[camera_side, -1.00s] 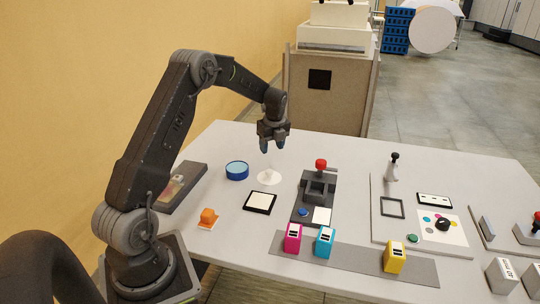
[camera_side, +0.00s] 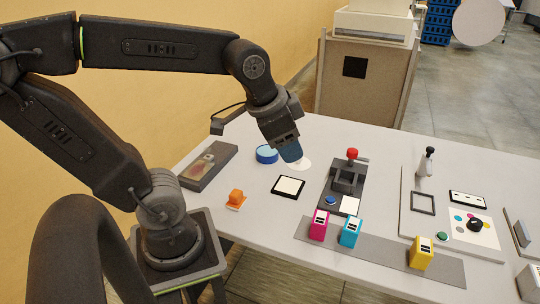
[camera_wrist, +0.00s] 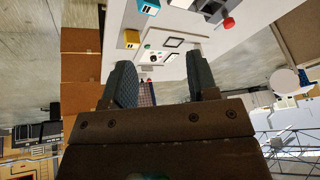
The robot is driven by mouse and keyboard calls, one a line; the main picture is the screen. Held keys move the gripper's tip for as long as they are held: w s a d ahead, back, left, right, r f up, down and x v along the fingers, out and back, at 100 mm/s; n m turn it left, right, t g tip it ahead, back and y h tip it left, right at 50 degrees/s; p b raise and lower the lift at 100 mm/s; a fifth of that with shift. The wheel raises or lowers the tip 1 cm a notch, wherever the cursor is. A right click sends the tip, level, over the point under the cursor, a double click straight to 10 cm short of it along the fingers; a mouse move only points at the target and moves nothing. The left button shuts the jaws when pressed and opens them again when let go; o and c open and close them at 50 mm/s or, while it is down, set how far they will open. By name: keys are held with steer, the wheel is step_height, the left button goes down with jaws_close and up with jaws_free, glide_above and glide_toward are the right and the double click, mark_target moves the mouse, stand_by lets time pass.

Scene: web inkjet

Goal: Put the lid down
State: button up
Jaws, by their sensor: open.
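A short round blue piece with a lighter top (camera_side: 266,154) lies on the table at the back left in the side view. A flat white disc (camera_side: 303,164) lies to its right, partly hidden behind my fingers. I cannot tell which of these is the lid. My gripper (camera_side: 291,153) points down over the disc in the side view; I cannot tell its height above it. In the wrist view my gripper (camera_wrist: 162,82) is open, with its two fingers well apart. No held object shows between them.
A white pad with a black border (camera_side: 288,187), an orange piece (camera_side: 236,198) and a dark grey tray (camera_side: 207,168) lie nearby. A fixture with a red knob (camera_side: 352,153) stands right of the gripper. Magenta (camera_side: 319,225), cyan (camera_side: 350,231) and yellow (camera_side: 421,254) blocks stand in front.

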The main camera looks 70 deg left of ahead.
steer(key=s, duration=0.1)
steer(key=s+d+f+n, duration=0.1)
steer(key=s+d+n, duration=0.1)
steer(key=s, duration=0.1)
steer(key=shift+s+f+t+h, duration=0.1)
steer(key=shift+f+t+h, duration=0.05)
steer(key=shift+t+h, duration=0.15)
